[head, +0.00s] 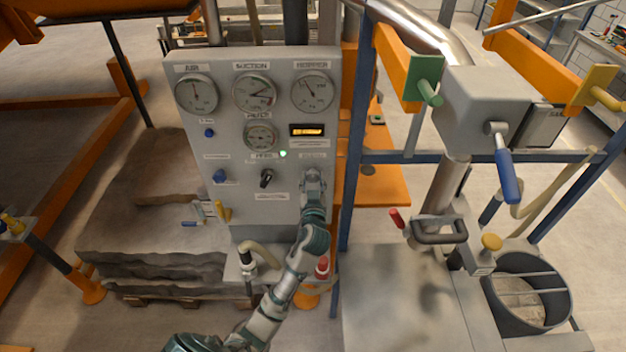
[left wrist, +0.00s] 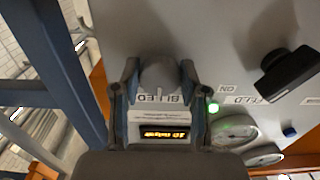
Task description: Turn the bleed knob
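The grey control panel (head: 240,215) stands upright in the head view. My left arm reaches up to its lower right, and my left gripper (head: 312,178) covers the bleed knob there. In the left wrist view the bleed knob (left wrist: 158,76) is a grey round knob above an upside-down BLEED label (left wrist: 160,98). The two fingers of my left gripper (left wrist: 159,72) stand on either side of it. They are spread apart, with what looks like a narrow gap at each side; contact is not clear. My right gripper is not in view.
A black selector knob (head: 266,178) and a lit green lamp (head: 283,154) are on the panel left of my gripper. Gauges (head: 254,92) and an orange display (head: 307,130) are above. A blue frame post (head: 356,150) rises close to the right.

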